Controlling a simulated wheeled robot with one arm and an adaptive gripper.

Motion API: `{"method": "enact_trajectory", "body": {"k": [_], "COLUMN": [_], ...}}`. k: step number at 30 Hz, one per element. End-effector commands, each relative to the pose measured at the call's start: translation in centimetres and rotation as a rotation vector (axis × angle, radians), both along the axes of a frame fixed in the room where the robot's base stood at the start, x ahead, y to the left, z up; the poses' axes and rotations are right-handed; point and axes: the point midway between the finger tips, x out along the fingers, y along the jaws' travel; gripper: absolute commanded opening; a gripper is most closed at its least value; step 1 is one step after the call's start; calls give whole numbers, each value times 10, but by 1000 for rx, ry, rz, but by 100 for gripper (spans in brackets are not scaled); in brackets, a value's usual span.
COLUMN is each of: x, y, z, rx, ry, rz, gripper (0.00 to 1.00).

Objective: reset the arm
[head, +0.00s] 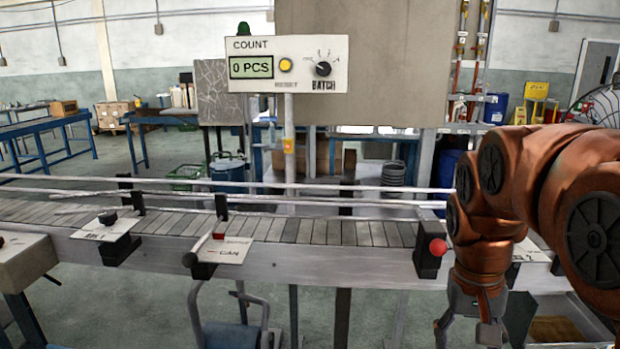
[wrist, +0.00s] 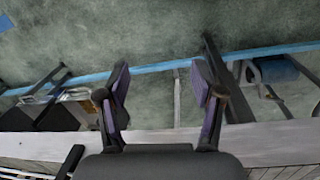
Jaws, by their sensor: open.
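My orange arm is on the right in the head view, bent down at the wrist. My gripper (head: 470,335) hangs at the lower right, in front of the conveyor's near side, and its tips are partly cut off by the frame edge. In the wrist view my gripper (wrist: 162,90) shows two dark fingers spread apart, with nothing between them. Below the fingers, the floor and the conveyor's frame edge show.
The conveyor (head: 320,232) runs across the head view, with guide rails and a red knob (head: 438,247) near my arm. A counter box (head: 288,64) reading 0 PCS stands behind it. A blue stool (head: 235,335) is under the conveyor.

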Motion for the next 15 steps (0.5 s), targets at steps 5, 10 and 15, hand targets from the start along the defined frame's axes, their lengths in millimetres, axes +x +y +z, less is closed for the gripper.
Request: {"method": "enact_trajectory", "body": {"k": [5, 10, 15], "x": [-50, -97, -130], "y": [20, 37, 46], "z": [-36, -68, -90], "rx": [36, 70, 94], "ry": [67, 126, 160], "rz": [83, 155, 204], "gripper": [67, 67, 67]}}
